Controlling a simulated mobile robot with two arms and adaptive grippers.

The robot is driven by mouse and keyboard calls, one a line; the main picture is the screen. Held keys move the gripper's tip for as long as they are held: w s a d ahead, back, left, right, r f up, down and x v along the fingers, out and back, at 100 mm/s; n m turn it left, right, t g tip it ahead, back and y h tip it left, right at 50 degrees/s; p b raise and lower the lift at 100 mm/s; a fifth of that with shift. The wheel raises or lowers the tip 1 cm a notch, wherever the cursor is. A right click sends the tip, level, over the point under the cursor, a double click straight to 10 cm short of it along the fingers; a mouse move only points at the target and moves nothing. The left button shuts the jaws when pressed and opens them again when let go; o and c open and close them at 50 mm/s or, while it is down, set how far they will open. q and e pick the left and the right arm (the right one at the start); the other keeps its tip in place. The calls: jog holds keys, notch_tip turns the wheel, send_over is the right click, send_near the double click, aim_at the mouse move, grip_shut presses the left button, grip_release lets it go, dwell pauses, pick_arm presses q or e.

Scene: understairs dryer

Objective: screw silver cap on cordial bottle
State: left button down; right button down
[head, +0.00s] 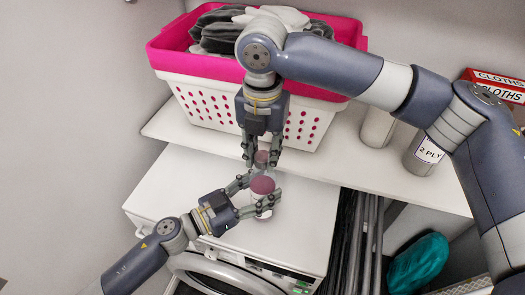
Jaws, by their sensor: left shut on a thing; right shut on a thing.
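The cordial bottle (263,186) has a clear body with a dark pink part and a pale base. It stands roughly upright above or on the white dryer top (300,219). My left gripper (258,192), coming from the lower left, is shut around the bottle's body. My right gripper (262,157) points down from above, directly over the bottle. It is shut on a small pinkish-brown thing at the bottle's top. I cannot tell the silver cap apart there; it may be between those fingers. Whether cap and neck touch is too small to tell.
A pink and white laundry basket (190,61) with dark and white cloths stands on the shelf (175,131) behind my grippers. Upright poles and a teal bundle (418,264) sit below right.

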jog(key=m, duration=1.3)
jog(key=shift+m, duration=0.4)
jog(key=m, duration=0.7)
jog(key=shift+f, duration=0.1)
jog(key=m, duration=0.6)
jog(key=shift+m, duration=0.4)
jog(key=c, duration=1.3)
grip_release()
